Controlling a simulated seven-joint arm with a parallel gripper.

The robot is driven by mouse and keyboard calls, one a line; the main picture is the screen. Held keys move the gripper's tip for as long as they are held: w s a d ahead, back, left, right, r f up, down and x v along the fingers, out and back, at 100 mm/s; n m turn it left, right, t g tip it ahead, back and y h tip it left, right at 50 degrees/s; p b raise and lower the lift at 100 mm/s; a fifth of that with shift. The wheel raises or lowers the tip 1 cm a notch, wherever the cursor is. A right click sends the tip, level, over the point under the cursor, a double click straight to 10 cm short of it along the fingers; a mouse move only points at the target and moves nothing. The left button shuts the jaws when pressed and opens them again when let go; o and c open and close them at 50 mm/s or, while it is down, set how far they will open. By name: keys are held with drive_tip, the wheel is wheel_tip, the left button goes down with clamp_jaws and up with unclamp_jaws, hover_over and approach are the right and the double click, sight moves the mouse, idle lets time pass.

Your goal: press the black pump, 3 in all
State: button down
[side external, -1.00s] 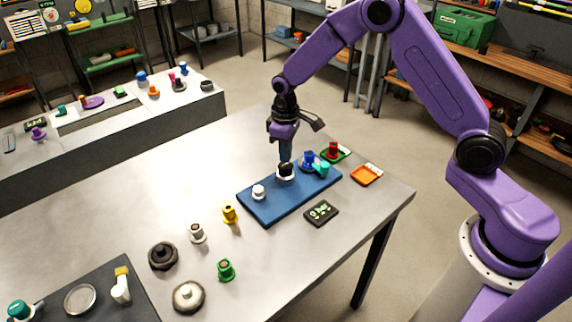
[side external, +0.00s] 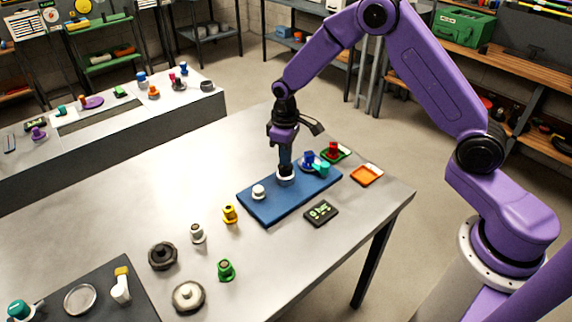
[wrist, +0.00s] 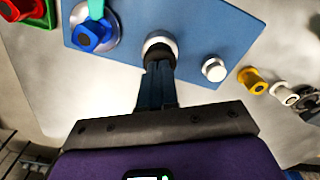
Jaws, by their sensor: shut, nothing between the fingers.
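The black pump (side external: 285,174) stands in a white collar on the blue board (side external: 262,212). It also shows in the wrist view (wrist: 158,48), where my fingers cover part of its top. My gripper (side external: 285,163) is shut and empty, pointing down. Its fingertips (wrist: 159,68) appear to rest on the pump's black top, which sits low in the collar. A small black display (side external: 321,212) with pale characters lies in front of the board; I cannot read it surely.
On the board, a white knob (side external: 258,191) is left of the pump, and a blue knob (side external: 307,159) and teal part (side external: 321,168) are right. Several loose fittings occupy the table's near left.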

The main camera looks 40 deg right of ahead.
drive_tip(key=shift+f, duration=1.05)
drive_tip(key=shift+r, duration=1.05)
drive_tip(key=shift+f, duration=0.15)
drive_tip(key=shift+f, duration=0.95)
drive_tip(key=shift+r, duration=1.1)
drive_tip(key=shift+f, duration=0.1)
